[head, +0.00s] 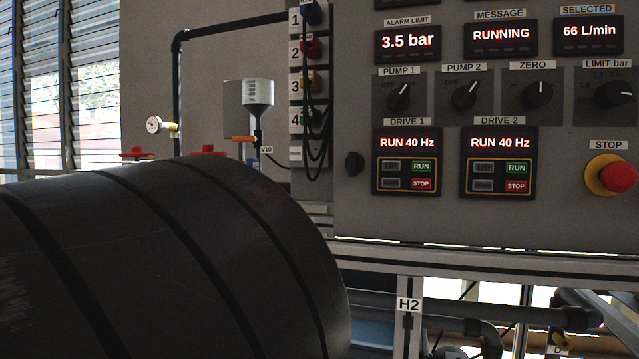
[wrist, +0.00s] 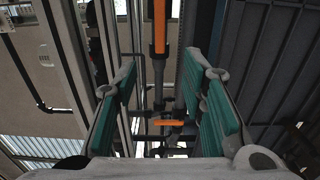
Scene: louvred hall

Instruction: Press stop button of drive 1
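The drive 1 panel (head: 407,160) is on the grey control cabinet in the head view. Its display reads "RUN 40 Hz". Its red STOP button (head: 421,184) sits at the lower right of the panel, below the green RUN button (head: 421,166). My gripper (wrist: 165,85) shows in the wrist view with its two green-padded fingers wide apart and nothing between them. The wrist view does not show the drive 1 panel. My gripper is not visible in the head view, so its distance from the button cannot be told.
A similar drive 2 panel (head: 498,160) is just right of drive 1. A red emergency STOP knob (head: 617,176) is farther right. Pump knobs (head: 399,97) sit above. A large black cylinder fills the lower left. In the wrist view, an orange-marked pipe (wrist: 160,28) runs beyond the fingers.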

